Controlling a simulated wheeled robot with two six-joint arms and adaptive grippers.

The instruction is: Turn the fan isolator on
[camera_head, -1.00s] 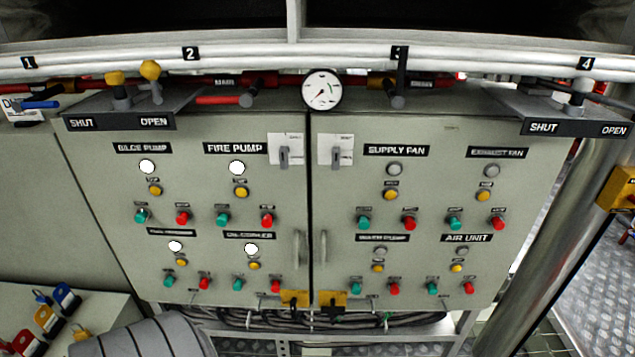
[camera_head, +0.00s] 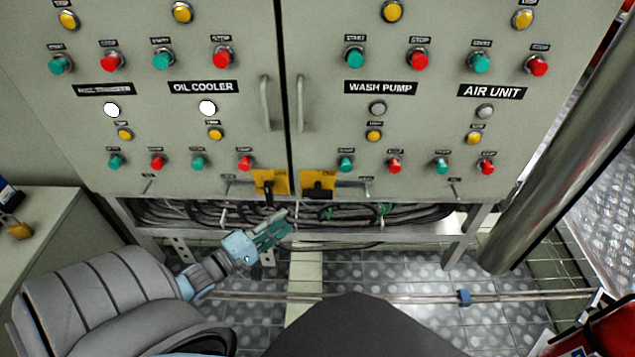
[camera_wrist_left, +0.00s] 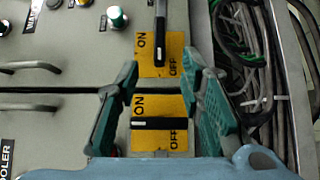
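Two isolator switches on yellow plates sit low at the inner edges of the cabinet doors: a left one (camera_head: 281,181) and a right one (camera_head: 318,180). Their name labels are too small to read. In the left wrist view, the right-door switch (camera_wrist_left: 159,40) has its black handle lengthwise, upright in the picture. The left-door switch (camera_wrist_left: 159,123) has its handle crosswise, between ON and OFF markings. My left gripper (camera_head: 279,228) is open and empty, just below the plates in the head view. Its fingers (camera_wrist_left: 160,95) flank the left-door plate in the wrist view. My right gripper is not in view.
Door handles (camera_head: 265,103) and several push buttons stick out above the plates. Cables (camera_head: 400,214) run in the open gap under the cabinet. A steel post (camera_head: 545,150) stands at the right, and a low grey unit (camera_head: 45,235) at the left.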

